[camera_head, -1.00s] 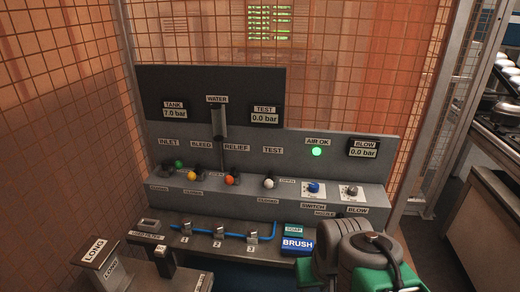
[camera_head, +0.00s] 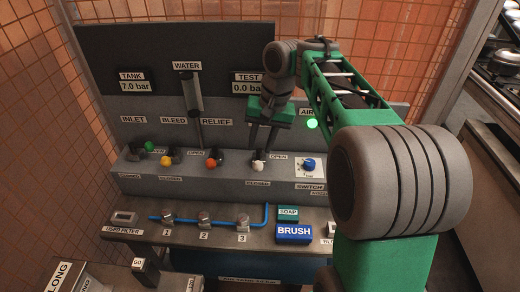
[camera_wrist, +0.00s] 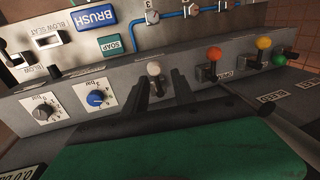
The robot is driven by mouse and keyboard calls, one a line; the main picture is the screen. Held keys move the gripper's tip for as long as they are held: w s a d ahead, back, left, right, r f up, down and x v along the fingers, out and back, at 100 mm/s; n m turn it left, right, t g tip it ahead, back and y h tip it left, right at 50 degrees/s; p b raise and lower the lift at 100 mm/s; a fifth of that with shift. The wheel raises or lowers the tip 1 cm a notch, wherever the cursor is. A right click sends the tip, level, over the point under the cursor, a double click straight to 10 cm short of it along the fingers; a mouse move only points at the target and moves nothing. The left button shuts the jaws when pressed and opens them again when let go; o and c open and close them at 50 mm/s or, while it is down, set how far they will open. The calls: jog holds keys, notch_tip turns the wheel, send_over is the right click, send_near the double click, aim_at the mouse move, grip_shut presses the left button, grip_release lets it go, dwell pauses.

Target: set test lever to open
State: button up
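The test lever (camera_head: 258,166) has a white knob and stands on the sloped grey panel. A CLOSED label (camera_head: 257,183) lies below it and an OPEN label (camera_head: 279,157) to its right. The lever also shows in the wrist view (camera_wrist: 154,70). My gripper (camera_head: 263,145) comes down over it from above. In the wrist view its two dark fingers (camera_wrist: 161,84) are apart, one on each side of the lever, with gaps visible. Whether a finger touches the lever cannot be told. The TEST display (camera_head: 247,87) reads 0.0 bar.
Orange (camera_head: 212,162), yellow (camera_head: 167,160) and green (camera_head: 149,147) knobbed levers stand to the left. A blue switch knob (camera_head: 309,164) is close on the right. A clear water tube (camera_head: 191,95) rises behind. The soap (camera_head: 288,213) and brush (camera_head: 294,234) blocks lie in front.

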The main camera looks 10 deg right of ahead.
aim_at(259, 160)
jog(key=shift+m, duration=0.3)
jog(key=w+f+b, duration=0.1)
jog(key=f, duration=0.1)
jog(key=w+f+b, duration=0.1)
jog(key=f, duration=0.2)
jog(key=w+f+b, duration=0.1)
jog(key=f, duration=0.1)
jog(key=shift+d+f, duration=0.2)
jog(key=shift+d, duration=0.1)
grip_shut()
jog(key=shift+f, duration=0.1)
